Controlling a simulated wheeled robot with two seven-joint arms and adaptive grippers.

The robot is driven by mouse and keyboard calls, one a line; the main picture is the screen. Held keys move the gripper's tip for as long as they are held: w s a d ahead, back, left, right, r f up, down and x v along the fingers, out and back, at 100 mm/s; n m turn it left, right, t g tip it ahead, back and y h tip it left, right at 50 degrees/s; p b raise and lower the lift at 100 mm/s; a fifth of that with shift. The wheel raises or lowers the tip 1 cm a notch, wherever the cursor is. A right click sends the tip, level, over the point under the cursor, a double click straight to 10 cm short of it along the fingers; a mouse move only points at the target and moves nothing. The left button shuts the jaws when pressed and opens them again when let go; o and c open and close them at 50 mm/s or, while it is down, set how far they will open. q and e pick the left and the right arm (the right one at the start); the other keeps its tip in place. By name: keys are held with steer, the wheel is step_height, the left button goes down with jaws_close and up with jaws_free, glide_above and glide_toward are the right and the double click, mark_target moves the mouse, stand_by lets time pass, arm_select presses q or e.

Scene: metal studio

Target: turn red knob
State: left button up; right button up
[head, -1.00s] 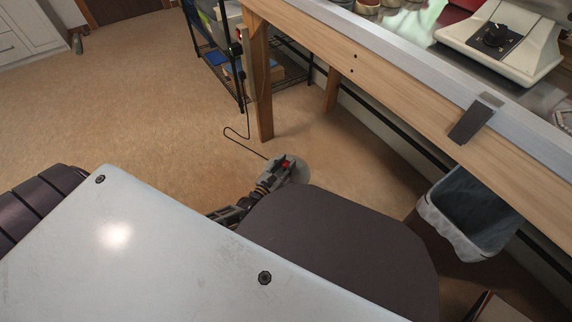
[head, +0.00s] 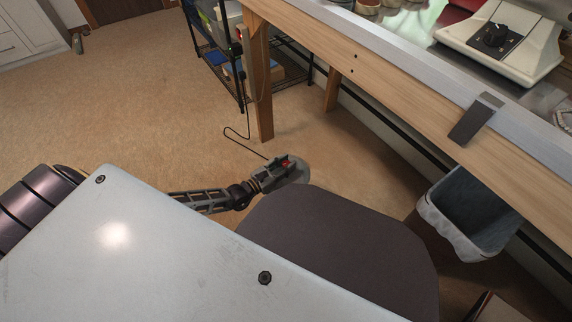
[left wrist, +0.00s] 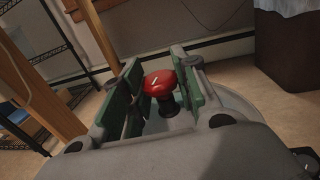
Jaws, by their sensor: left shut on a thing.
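The red knob (left wrist: 160,84) shows in the left wrist view on a short dark stem, between the two green-padded fingers of my left gripper (left wrist: 162,95). The fingers are shut on it. In the head view, a bit of red on the knob (head: 284,162) shows at my left gripper (head: 286,170), low over the floor beside a dark seat-like surface. A pale round disc (head: 303,170), partly hidden by the gripper, sits under the knob. My right gripper is not in view.
A wooden workbench (head: 400,75) runs along the right, with a white device with a black dial (head: 497,40) on top. A lined waste bin (head: 470,215) stands below it. A wire shelf (head: 240,60) and a thin black cable (head: 240,130) are behind. Open floor lies to the left.

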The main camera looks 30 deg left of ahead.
arm_select(q)
steer(key=shift+w+m+g+h, duration=0.15)
steer(key=shift+m+g+h, duration=2.9)
steer(key=shift+h, duration=0.65)
steer(key=shift+m+g+h, duration=0.3)
steer(key=shift+m+g, duration=0.15)
steer(key=shift+g, duration=0.1)
steer(key=shift+m+g+h, duration=0.5)
steer(key=shift+m+g, duration=0.3)
steer(key=shift+g, duration=0.1)
steer(key=shift+r+m+g+h, duration=0.1)
steer(key=shift+m+g+h, duration=0.3)
steer(key=shift+m+g, duration=1.05)
steer(key=shift+m+g+h, duration=0.4)
steer(key=shift+m+g, duration=0.35)
steer(key=shift+g, duration=1.3)
steer(key=o, duration=0.9)
steer(key=shift+c, duration=0.2)
steer(key=shift+o, duration=0.9)
steer(key=shift+a+r, duration=0.1)
steer(key=shift+r, duration=0.05)
